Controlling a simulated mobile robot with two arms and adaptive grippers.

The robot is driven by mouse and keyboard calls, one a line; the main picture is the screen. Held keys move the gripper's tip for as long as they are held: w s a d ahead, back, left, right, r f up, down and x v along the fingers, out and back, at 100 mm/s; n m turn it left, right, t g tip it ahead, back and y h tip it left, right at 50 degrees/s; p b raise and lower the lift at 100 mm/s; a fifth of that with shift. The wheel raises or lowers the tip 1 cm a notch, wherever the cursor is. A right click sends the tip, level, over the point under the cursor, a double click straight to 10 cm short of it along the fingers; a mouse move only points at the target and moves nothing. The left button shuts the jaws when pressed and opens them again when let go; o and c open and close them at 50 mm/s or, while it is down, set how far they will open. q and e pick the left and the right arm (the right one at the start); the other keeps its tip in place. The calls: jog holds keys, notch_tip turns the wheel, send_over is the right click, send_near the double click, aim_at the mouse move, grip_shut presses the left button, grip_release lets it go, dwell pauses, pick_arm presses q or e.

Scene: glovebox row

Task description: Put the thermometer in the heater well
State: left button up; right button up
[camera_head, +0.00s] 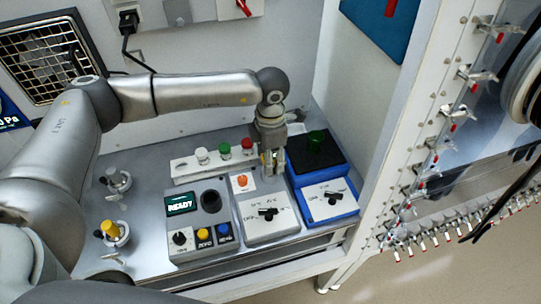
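My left gripper (272,164) points straight down over the back right part of a white unit (268,228) with a black knob and printed temperature marks, which looks like the heater. An orange round piece (242,181) sits at the back left of this unit. The fingers look close together, but they are small and I cannot tell whether something thin is between them. The gripper and wrist hide the back right of the unit, where a well might be. I cannot make out the thermometer for certain. My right gripper is not in view.
Left of the white unit stands a grey device (182,223) with a READY display and a dark round opening. To its right is a blue unit (329,209) with a green-topped piece (317,139). Behind is a white rack (184,170) with capped vials. A yellow-capped holder (113,233) stands left.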

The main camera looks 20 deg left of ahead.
pick_arm(q)
jog(key=shift+r, duration=0.1)
jog(key=shift+r, duration=0.2)
notch_tip(320, 180, up, 12)
jog(key=b, duration=0.4)
jog(key=shift+f, duration=0.15)
